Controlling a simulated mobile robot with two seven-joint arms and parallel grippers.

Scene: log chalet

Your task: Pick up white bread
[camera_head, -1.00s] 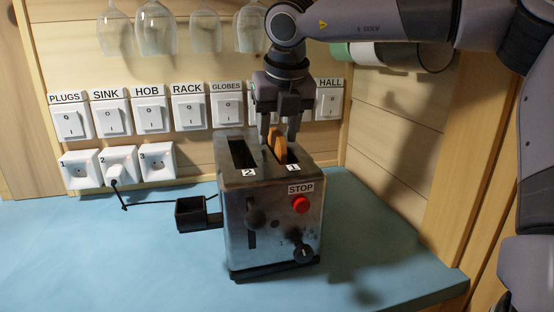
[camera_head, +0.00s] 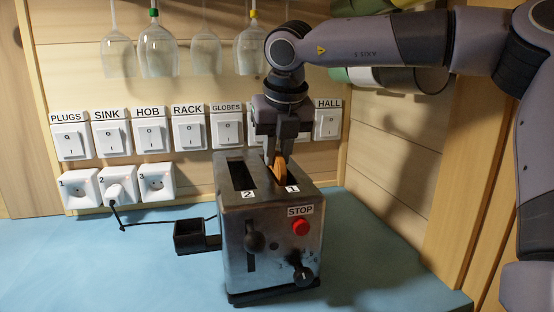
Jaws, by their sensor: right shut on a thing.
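A slice of bread (camera_head: 279,168) with a brown-orange face stands upright in slot 1 of the metal toaster (camera_head: 272,240), its top sticking out. My right gripper (camera_head: 279,160) comes down from above and is shut on the top of the slice. The slice's lower part is hidden inside the slot. Slot 2 (camera_head: 240,176), to the left, looks dark and empty. My left gripper is not in view.
The toaster stands on a blue counter (camera_head: 130,260) with a red STOP button (camera_head: 300,227) in front and a black tray (camera_head: 189,235) at its left. Labelled switches (camera_head: 150,133) and sockets (camera_head: 118,187) line the wall. Wine glasses (camera_head: 158,50) hang above.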

